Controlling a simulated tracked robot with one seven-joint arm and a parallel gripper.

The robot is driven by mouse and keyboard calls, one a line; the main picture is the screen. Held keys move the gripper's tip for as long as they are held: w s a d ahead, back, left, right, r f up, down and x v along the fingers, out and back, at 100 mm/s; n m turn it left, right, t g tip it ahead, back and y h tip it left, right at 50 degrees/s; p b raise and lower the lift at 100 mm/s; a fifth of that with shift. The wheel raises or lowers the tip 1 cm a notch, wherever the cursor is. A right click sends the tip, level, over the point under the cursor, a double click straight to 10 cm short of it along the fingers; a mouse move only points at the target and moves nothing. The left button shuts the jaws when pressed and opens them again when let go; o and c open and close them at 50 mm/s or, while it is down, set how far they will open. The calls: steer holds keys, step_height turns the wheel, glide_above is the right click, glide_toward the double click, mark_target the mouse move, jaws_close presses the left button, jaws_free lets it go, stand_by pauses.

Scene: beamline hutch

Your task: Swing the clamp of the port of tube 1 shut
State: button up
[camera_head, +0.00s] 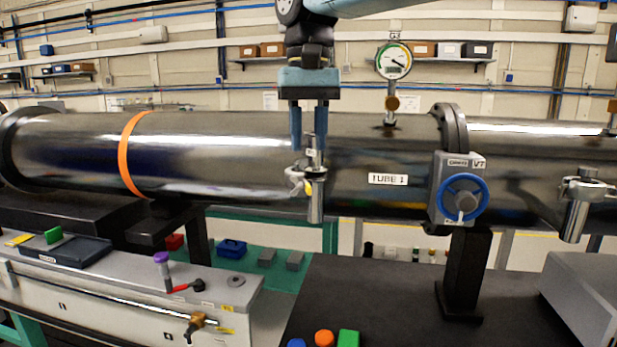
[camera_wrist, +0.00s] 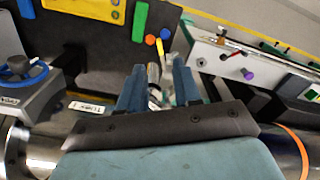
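Tube 1 (camera_head: 240,150) is a long, shiny metal pipe running across the head view, with a "TUBE 1" label (camera_head: 388,179). Its port (camera_head: 316,208) is a short metal stub on the front side. A silvery clamp (camera_head: 297,180) sits at the port's flange, with a part sticking out to the left. I cannot tell how far it is open. My gripper (camera_head: 309,143) points down just above the clamp, its two blue fingers apart. In the wrist view, my gripper (camera_wrist: 158,67) has the metal port (camera_wrist: 154,75) showing between its fingers. I cannot tell whether they touch it.
A valve with a blue handwheel (camera_head: 463,198) and a pressure gauge (camera_head: 394,61) are to the right. Another clamped port (camera_head: 577,212) is at far right. A dark table (camera_head: 400,300) and a grey bench (camera_head: 130,290) with small items stand below. An orange band (camera_head: 127,150) circles the tube.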

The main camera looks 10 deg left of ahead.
mark_target(308, 185)
step_height(308, 185, down, 8)
steer(key=shift+r, duration=0.15)
steer(key=shift+c, duration=0.2)
jaws_close()
stand_by(1.4)
